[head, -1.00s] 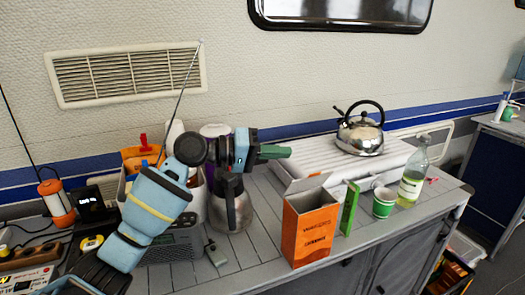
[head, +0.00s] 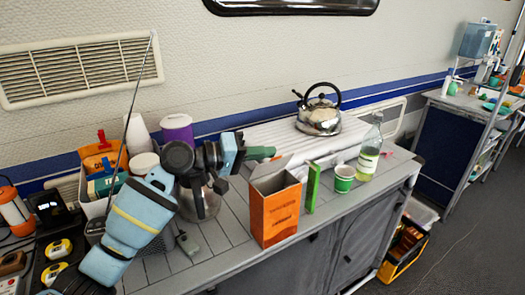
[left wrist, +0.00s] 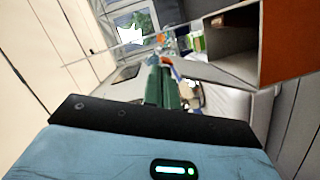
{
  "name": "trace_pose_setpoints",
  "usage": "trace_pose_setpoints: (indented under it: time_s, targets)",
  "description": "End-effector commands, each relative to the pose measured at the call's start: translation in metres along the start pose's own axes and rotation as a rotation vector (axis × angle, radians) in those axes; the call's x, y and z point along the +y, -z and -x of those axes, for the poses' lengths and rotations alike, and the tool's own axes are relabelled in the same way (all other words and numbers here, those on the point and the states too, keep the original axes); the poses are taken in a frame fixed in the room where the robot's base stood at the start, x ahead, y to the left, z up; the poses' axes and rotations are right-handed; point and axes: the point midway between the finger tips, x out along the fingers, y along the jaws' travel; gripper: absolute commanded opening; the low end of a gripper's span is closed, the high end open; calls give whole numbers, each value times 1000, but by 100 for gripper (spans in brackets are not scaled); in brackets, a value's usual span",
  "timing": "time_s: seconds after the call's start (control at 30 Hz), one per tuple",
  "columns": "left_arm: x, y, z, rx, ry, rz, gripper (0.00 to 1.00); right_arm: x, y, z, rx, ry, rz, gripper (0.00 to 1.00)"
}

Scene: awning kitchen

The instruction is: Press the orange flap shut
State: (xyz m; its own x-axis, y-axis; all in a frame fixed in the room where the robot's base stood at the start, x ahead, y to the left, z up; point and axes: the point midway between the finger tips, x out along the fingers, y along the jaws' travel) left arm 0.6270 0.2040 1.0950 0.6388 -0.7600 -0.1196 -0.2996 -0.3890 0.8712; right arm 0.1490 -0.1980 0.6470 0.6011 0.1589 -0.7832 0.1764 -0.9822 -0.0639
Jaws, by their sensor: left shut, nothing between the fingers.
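An orange carton (head: 274,213) stands upright on the grey counter, near its front edge, with its top open and its flaps raised. It also shows at the upper right in the left wrist view (left wrist: 288,40), with its grey inside visible and a pale flap (left wrist: 222,72) sticking out toward my fingers. My left gripper (head: 262,153) is shut and empty, its green fingers just left of and slightly above the carton's top. The fingers also show in the left wrist view (left wrist: 160,84). They look apart from the carton. My right gripper is not in view.
A green thin box (head: 312,187), a green striped cup (head: 344,179) and a bottle (head: 368,155) stand right of the carton. A kettle (head: 319,115) is on the white ribbed unit behind. A carafe (head: 199,202) stands left, under my arm.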

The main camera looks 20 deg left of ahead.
Motion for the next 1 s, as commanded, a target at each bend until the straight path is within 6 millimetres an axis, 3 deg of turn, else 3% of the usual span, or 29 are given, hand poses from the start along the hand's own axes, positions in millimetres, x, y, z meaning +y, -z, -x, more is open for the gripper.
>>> trace_pose_setpoints:
  time_s: [0.67, 1.0]
  targets:
    - [3, -8, -2, 1, 26, -110, 0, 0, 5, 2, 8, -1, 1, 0]
    - [3, -23, -5, -1, 78, -317, 0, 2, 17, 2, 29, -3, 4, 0]
